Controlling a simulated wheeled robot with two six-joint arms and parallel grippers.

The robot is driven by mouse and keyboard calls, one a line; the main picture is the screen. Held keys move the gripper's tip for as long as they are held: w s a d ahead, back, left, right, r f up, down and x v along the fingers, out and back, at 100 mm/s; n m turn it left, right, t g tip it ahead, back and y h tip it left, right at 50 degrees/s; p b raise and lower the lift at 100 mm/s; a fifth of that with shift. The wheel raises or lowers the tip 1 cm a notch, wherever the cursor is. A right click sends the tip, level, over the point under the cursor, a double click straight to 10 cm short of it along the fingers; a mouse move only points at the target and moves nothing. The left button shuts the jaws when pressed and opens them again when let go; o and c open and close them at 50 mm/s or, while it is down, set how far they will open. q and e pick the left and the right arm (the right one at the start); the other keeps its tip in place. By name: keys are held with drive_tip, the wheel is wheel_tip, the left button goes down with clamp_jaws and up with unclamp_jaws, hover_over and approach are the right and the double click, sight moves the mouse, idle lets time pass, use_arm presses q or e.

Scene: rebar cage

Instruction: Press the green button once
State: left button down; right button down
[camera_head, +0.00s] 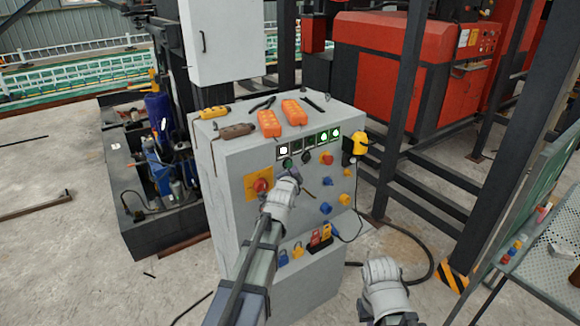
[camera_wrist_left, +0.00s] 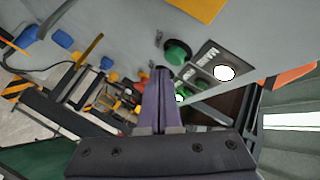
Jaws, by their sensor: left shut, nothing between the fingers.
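The green button (camera_wrist_left: 177,52) is a round cap on the grey face of the control cabinet (camera_head: 236,162). It shows in the head view (camera_head: 287,163) as a small dark green spot below the leftmost lit display. My left gripper (camera_head: 296,177) is in front of the panel, just below the button. Its purple fingers (camera_wrist_left: 163,72) are shut and empty, with tips close beside the button in the wrist view; I cannot tell whether they touch. Part of my right arm shows at the bottom of the head view, but its fingers are out of view.
A red emergency knob (camera_head: 260,185) on a yellow plate is left of the left gripper. Blue and yellow knobs (camera_head: 326,208) are to the right. Orange pendants (camera_head: 269,124) lie on the cabinet top. Padlocks (camera_head: 320,237) are below. A green board (camera_head: 535,195) stands at right.

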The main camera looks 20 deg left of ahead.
use_arm(q)
drive_tip(key=shift+w+a, duration=0.15)
drive_tip(key=shift+w+a, duration=0.15)
drive_tip(key=shift+a, duration=0.05)
drive_tip(key=shift+w+a, duration=0.5)
drive_tip(key=shift+a, duration=0.2)
idle(1.3)
drive_tip(key=shift+d, duration=0.1)
drive_tip(key=shift+s+d, duration=0.8)
drive_tip(key=shift+d, duration=0.1)
drive_tip(key=shift+s+d, duration=0.8)
drive_tip(key=shift+d, duration=0.2)
drive_tip(key=shift+s+d, duration=0.75)
drive_tip(key=shift+d, duration=0.2)
